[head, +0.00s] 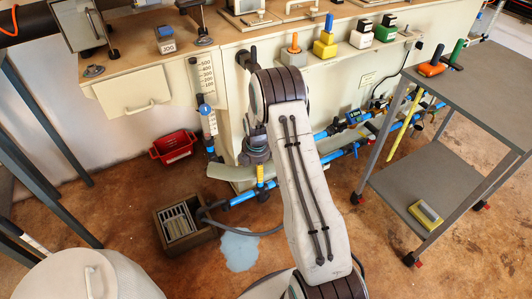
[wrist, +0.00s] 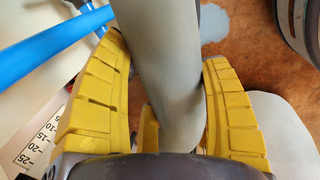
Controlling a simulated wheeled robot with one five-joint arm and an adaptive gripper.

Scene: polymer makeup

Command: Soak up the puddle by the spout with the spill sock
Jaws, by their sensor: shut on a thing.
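In the wrist view my gripper (wrist: 166,62) has its two yellow ribbed fingers on either side of a thick grey tube, which I take to be the spill sock (wrist: 158,35). The sock runs from the top edge down between the fingers, and its far end is out of view. The pale blue puddle (head: 239,249) lies on the brown floor, right of a wooden box. A bit of the puddle (wrist: 213,22) shows in the wrist view, right of the sock and apart from it. In the head view I cannot make out my gripper or the sock clearly.
The wooden box (head: 161,226) with a grate stands left of the puddle. Blue pipes (head: 243,198) run low behind it. A red bin (head: 172,148) sits by the wall. A grey cart (head: 432,170) stands at right, and a pale drum (head: 75,283) at lower left.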

